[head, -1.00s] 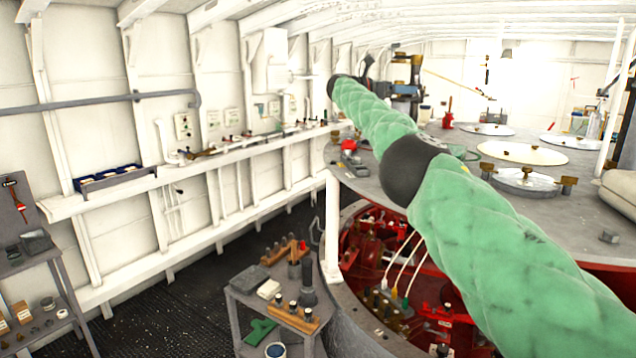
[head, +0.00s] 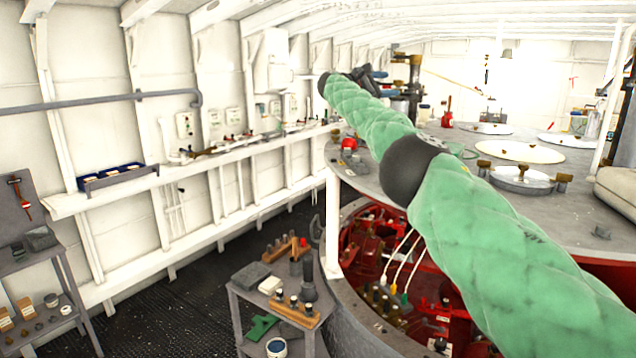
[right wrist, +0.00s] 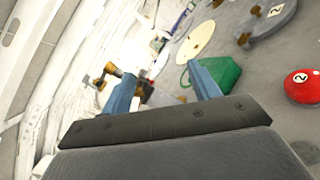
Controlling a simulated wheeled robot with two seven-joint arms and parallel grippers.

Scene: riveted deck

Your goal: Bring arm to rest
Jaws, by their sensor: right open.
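My right arm, in a green quilted sleeve, reaches across the head view from the lower right to the upper middle. My right gripper (head: 372,82) is small and dark at the far end, partly hidden behind the sleeve. In the right wrist view its two blue fingers (right wrist: 162,84) are apart, with nothing seen held between them. A green block (right wrist: 220,76) shows by the right finger; I cannot tell whether they touch. My left gripper is not in view.
A round grey deck (head: 455,150) with pale lids lies under and beyond the right arm. A red ball (right wrist: 302,86) marked 2 shows in the wrist view. A small grey table (head: 240,300) with tools stands below. A long white shelf (head: 110,188) runs along the left wall.

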